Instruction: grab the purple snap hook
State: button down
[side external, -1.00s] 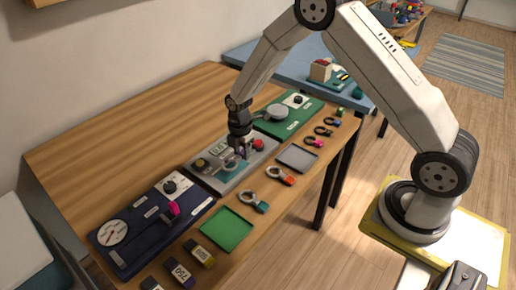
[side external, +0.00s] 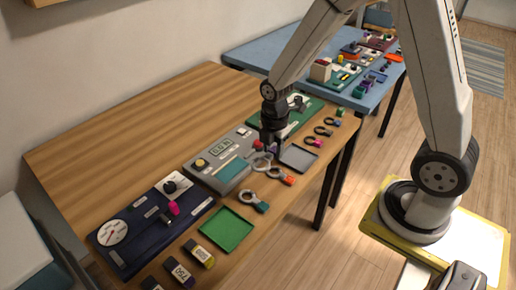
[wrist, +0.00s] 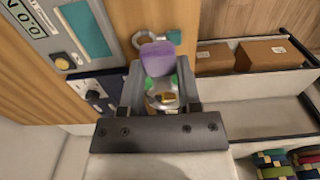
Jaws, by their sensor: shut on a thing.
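The purple snap hook (wrist: 158,56) is between the two fingers of my gripper (wrist: 157,78) in the wrist view. Its purple part sticks out past the fingertips, and a metal ring with small green parts shows between the fingers. In the side view, my gripper (side external: 269,148) is above the table near the grey instrument's right end, pointing down. The hook's grey ring (side external: 262,163) hangs just below the fingertips, and its purple part is mostly hidden by the fingers.
A grey instrument (side external: 213,160) with a teal pad is left of my gripper. A grey tray (side external: 298,158) lies to its right. A teal hook (side external: 256,204), an orange hook (side external: 281,177) and a green tray (side external: 228,229) lie along the front. The table's back left is clear.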

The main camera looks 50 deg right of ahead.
jog(key=shift+s+r, duration=0.25)
jog(key=shift+s, duration=0.35)
dwell(0.3)
